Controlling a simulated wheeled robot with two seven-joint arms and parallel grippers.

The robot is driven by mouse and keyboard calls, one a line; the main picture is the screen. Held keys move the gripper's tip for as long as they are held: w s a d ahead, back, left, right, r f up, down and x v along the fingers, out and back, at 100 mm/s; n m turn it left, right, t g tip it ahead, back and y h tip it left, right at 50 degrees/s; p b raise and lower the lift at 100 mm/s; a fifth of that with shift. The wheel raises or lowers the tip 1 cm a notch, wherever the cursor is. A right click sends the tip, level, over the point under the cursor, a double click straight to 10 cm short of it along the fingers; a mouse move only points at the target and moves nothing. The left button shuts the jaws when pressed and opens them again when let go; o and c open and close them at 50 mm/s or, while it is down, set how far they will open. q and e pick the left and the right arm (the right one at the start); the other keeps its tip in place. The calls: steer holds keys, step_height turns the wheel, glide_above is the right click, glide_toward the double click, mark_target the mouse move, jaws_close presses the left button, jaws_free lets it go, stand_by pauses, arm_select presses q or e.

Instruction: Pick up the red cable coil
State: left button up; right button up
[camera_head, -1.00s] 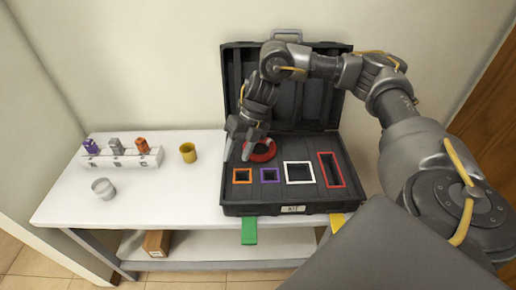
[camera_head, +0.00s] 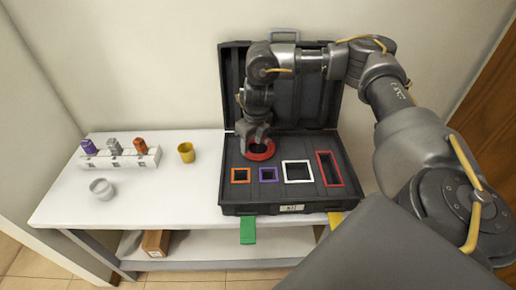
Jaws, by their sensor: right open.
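The red cable coil (camera_head: 262,155) lies in the back left part of the open black case (camera_head: 232,200), behind the orange and purple square frames. My right gripper (camera_head: 255,148) points down at the coil from above. Its fingers are at the coil's back and left part and hide some of it. The fingers are open. I cannot tell whether they touch the coil. My left gripper is not in view.
The case insert has an orange frame (camera_head: 240,175), a purple frame (camera_head: 268,174), a white frame (camera_head: 297,171) and a red frame (camera_head: 329,169). Left on the white table (camera_head: 150,205) are a white rack (camera_head: 120,158) with bottles, a yellow cup (camera_head: 186,152) and a grey cup (camera_head: 102,189).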

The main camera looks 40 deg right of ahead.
mark_target(249, 153)
steer(key=shift+w+a+f+p, duration=0.1)
steer(key=shift+w+f+p, duration=0.1)
steer(key=shift+f, duration=0.65)
steer(key=shift+w+d+f+p, duration=0.1)
steer(key=shift+w+f+p, duration=0.1)
steer(key=shift+f, duration=0.65)
steer(key=shift+w+a+f+p, duration=0.1)
steer(key=shift+w+f+p, duration=0.1)
steer(key=shift+f, duration=0.65)
jaws_close()
